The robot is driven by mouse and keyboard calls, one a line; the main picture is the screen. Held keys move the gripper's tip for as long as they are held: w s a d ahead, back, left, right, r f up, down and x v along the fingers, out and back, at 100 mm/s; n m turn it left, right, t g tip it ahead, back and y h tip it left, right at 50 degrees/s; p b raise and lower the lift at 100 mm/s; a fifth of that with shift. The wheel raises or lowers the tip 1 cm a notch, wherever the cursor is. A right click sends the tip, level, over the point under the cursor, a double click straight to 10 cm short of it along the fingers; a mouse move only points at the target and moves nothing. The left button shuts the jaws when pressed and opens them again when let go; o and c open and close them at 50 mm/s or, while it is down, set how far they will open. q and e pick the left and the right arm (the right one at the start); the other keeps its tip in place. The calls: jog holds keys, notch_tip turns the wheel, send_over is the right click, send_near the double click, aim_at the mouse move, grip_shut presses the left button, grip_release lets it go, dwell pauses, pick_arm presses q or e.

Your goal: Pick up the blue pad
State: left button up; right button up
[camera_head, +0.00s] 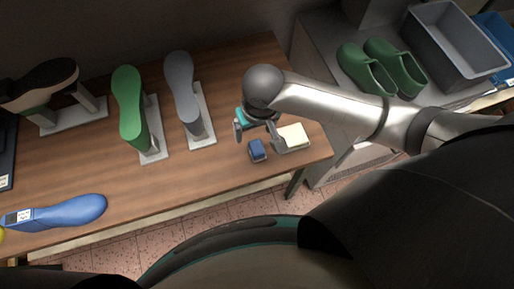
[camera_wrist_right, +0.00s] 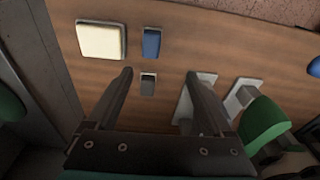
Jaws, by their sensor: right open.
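The blue pad (camera_head: 257,150) is a small block lying near the front right of the wooden table. It also shows in the right wrist view (camera_wrist_right: 152,42), beyond the fingertips. My right gripper (camera_head: 259,138) is open above the table, just behind the blue pad in the head view. In the right wrist view its fingers (camera_wrist_right: 159,73) are spread and empty, with the pad apart from them. A small dark grey block (camera_wrist_right: 148,84) shows between the fingers. My left gripper is not in view.
A cream pad (camera_head: 292,137) lies right beside the blue pad. Green (camera_head: 130,108) and grey (camera_head: 181,85) lasts stand on stands to the left. A blue last (camera_head: 70,212) lies at the front left. Green clogs (camera_head: 383,66) and a grey bin (camera_head: 455,45) are on the right-hand surface.

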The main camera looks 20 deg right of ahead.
jog(key=d, duration=0.1)
jog(key=b, duration=0.2)
send_over(257, 147)
jog(key=f, duration=1)
jog(key=shift+s, duration=0.2)
jog(key=shift+w+f, duration=0.15)
jog(key=shift+f, duration=2.55)
grip_shut()
